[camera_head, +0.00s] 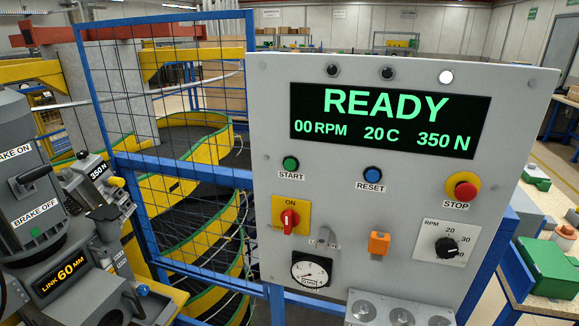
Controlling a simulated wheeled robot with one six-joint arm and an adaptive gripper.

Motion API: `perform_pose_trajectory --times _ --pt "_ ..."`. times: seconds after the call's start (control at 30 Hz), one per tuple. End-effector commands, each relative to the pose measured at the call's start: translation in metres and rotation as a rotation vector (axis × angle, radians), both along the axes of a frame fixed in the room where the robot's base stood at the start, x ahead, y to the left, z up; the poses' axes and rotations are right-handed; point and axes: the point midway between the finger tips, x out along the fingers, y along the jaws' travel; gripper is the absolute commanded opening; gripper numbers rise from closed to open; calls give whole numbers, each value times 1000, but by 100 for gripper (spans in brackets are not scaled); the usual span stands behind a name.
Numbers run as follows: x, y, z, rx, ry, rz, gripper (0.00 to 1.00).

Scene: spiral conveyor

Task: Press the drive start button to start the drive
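The grey control panel (400,90) faces me at centre right. The green START button (291,163) is at its left, above its START label. The display (388,120) reads READY, 00 RPM, 20 C, 350 N. The blue RESET button (373,173) is right of START, and the red STOP button (466,190) on a yellow collar is at the far right. A red rotary switch (290,218) on a yellow plate sits under START, by the word ON. I cannot make out my gripper in this view.
A speed knob (446,248), a round gauge (312,270) and an orange part (379,243) are lower on the panel. A blue mesh guard (170,150) stands left, before the yellow spiral conveyor (200,165). A grey motor (35,180) with a brake lever is at far left.

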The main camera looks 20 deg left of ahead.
Motion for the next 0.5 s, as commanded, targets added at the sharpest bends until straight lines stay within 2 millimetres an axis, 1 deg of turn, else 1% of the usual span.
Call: perform_pose_trajectory --times 0.03,0.07,0.1,0.17,0.2,0.5 --pt "0 0 0 0 0 0 35" --pt "0 0 0 0 0 0 28" --pt "0 0 0 0 0 0 18" --pt "0 0 0 0 0 0 2" --pt "0 0 0 0 0 0 0" --pt "0 0 0 0 0 0 0"
